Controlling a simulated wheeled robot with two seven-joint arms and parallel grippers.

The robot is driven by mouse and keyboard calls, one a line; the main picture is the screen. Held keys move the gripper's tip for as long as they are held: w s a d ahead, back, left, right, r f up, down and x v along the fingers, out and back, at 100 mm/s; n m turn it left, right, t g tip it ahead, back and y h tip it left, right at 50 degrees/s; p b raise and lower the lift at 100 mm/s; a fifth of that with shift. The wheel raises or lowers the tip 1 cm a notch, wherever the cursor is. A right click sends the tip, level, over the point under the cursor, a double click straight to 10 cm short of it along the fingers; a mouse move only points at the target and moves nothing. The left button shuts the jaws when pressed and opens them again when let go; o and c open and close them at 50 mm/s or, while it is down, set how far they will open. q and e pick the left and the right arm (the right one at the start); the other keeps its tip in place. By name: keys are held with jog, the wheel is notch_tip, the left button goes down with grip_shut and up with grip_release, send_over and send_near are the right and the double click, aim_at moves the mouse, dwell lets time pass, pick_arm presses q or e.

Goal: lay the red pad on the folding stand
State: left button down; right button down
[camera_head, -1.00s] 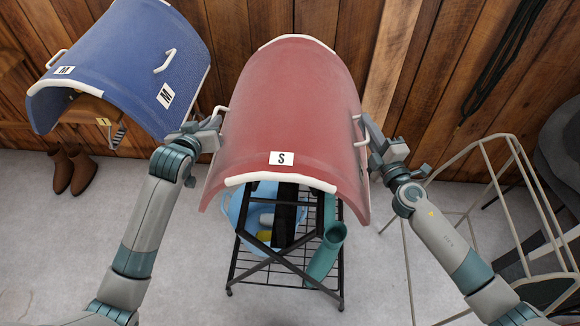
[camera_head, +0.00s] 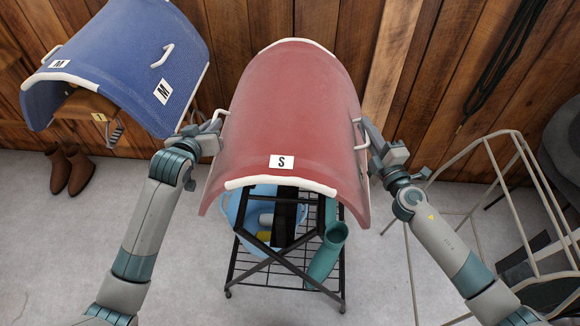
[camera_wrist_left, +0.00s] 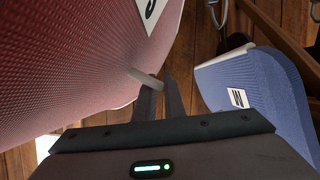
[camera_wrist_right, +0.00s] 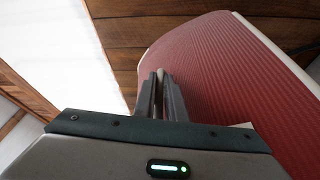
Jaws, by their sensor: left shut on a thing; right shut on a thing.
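The red pad (camera_head: 290,110) is a curved, arched sheet with white trim and an "S" label, in the middle of the head view. My left gripper (camera_head: 217,122) is shut on the white handle at its left side; the handle also shows between the fingers in the left wrist view (camera_wrist_left: 146,77). My right gripper (camera_head: 364,130) is shut on the handle at its right side, seen in the right wrist view (camera_wrist_right: 160,76). The black folding stand (camera_head: 285,270) shows below the pad's near edge. Its top is mostly hidden by the pad, so I cannot tell whether they touch.
A blue pad (camera_head: 120,65) with "M" labels sits on a brown saddle-like support at the left. Brown boots (camera_head: 72,170) stand below it. A blue tub (camera_head: 262,215) and teal roll (camera_head: 326,255) are in the stand. A beige metal rack (camera_head: 490,190) stands at the right.

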pick_arm(q)
jog(key=shift+d+f+b, duration=0.1)
jog(key=shift+f+b, duration=0.45)
jog(key=shift+f, duration=0.15)
pick_arm(e)
jog(key=shift+a+f, duration=0.1)
jog(key=shift+f, duration=0.55)
pick_arm(q)
jog(key=c, duration=1.8)
grip_release()
jog(key=shift+r, duration=0.1)
jog(key=shift+c, duration=0.2)
pick_arm(e)
jog(key=c, duration=1.8)
grip_release()
jog(key=shift+r, duration=0.1)
pick_arm(q)
jog(key=shift+s, duration=0.15)
jog(key=shift+s+r, duration=0.1)
jog(key=shift+s, duration=0.05)
jog(key=v, duration=0.7)
jog(key=shift+s, duration=0.25)
pick_arm(e)
jog(key=shift+s, duration=0.15)
pick_arm(q)
jog(key=shift+r, duration=0.1)
pick_arm(e)
jog(key=shift+v, duration=5.95)
